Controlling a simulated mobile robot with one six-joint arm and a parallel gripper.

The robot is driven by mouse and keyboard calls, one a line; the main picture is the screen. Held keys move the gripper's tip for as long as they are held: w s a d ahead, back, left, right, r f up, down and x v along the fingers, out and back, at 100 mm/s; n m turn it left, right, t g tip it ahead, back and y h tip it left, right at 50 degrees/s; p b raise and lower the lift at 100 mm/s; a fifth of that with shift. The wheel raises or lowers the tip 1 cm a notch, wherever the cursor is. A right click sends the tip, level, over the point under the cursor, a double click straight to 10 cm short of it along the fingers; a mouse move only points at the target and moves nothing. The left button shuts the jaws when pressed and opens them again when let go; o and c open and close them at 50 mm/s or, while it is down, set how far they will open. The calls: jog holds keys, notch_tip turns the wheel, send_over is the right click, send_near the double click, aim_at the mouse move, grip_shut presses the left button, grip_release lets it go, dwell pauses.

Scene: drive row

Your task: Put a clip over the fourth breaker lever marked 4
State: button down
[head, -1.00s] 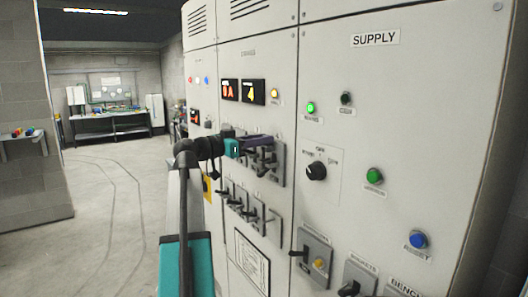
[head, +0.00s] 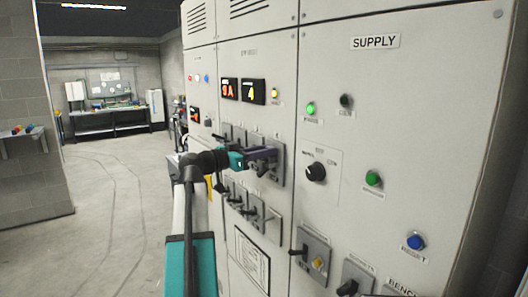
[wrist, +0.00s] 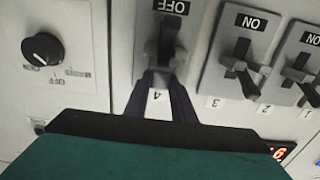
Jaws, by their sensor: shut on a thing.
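The breaker marked 4 (wrist: 186,30) is in the upper middle of the wrist view, which shows the panel upside down. Its plate reads OFF. In the head view my gripper (head: 268,152) reaches from the left to the right end of the upper breaker row.
Breakers 3 (wrist: 237,50) and 2 (wrist: 297,72) read ON, close beside breaker 4. A rotary knob (wrist: 42,49) is on its other side. A lower breaker row (head: 250,211) sits beneath. A wall shelf (head: 22,133) holds small coloured things. The floor at left is clear.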

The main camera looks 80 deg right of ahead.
jog(key=shift+f, duration=0.1)
jog(key=c, duration=1.5)
grip_release()
jog(key=shift+r, duration=0.2)
jog(key=b+v, duration=0.3)
jog(key=v, duration=0.9)
jog(key=shift+a+f, duration=0.1)
